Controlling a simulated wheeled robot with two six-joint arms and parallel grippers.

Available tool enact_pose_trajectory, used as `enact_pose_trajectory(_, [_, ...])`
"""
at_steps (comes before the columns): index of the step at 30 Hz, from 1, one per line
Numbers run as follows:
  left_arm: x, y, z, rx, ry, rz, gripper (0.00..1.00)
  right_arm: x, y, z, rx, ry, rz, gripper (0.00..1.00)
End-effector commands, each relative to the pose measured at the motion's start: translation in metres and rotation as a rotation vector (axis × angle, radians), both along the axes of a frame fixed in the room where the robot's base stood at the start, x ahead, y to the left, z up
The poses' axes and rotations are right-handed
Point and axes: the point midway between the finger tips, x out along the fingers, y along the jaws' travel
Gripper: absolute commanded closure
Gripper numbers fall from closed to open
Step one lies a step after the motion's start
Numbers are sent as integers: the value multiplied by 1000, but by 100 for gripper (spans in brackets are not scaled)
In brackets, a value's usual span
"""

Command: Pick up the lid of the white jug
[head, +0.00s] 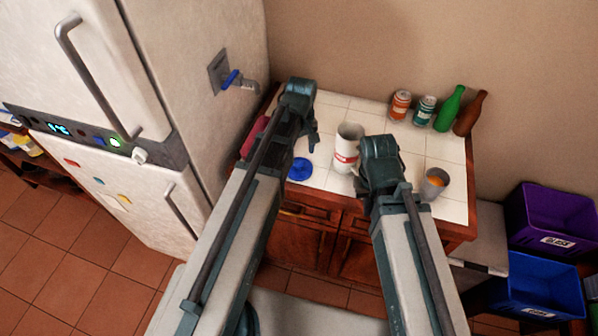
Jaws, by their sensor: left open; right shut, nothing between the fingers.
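The white jug (346,148) stands upright on the tiled counter, with a red band and a dark open top. A round blue lid (300,168) lies flat on the counter to the left of the jug, near the front edge. My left gripper (308,144) is open above the counter, behind the lid in the picture and left of the jug. It looks empty; my arm hides part of it. My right gripper (361,186) is shut and empty at the jug's right front side. I cannot tell whether it touches the jug.
A grey cup (433,184) with orange contents stands right of my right arm. Two cans (400,105), a green bottle (450,108) and a brown bottle (469,114) stand at the back right. A red object (256,134) lies at the left.

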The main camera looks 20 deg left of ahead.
Motion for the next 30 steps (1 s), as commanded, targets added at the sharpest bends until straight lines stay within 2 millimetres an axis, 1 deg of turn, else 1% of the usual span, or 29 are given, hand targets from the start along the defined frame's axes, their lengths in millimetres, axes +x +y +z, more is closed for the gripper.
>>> enact_pose_trajectory(4, [0,0,-1,0,0,0,26,0,0,-1,0,0,0,100])
enact_pose_trajectory(7, [0,1,-8,0,0,0,26,0,0,-8,0,0,0,100])
enact_pose_trajectory(15, [1,6,-41,0,0,0,26,0,0,-41,0,0,-1,100])
enact_pose_trajectory(18, [1,6,-51,0,0,0,26,0,0,-51,0,0,-1,100])
enact_pose_trajectory(21, [1,6,-53,0,0,0,26,0,0,-53,0,0,-1,100])
enact_pose_trajectory(27, [1,6,-51,0,0,0,26,0,0,-51,0,0,-1,100])
enact_pose_trajectory(28, [1,6,-51,0,0,0,30,0,0,-51,0,0,-1,100])
enact_pose_trajectory(30, [1,6,-51,0,0,0,42,0,0,-51,0,0,-1,100])
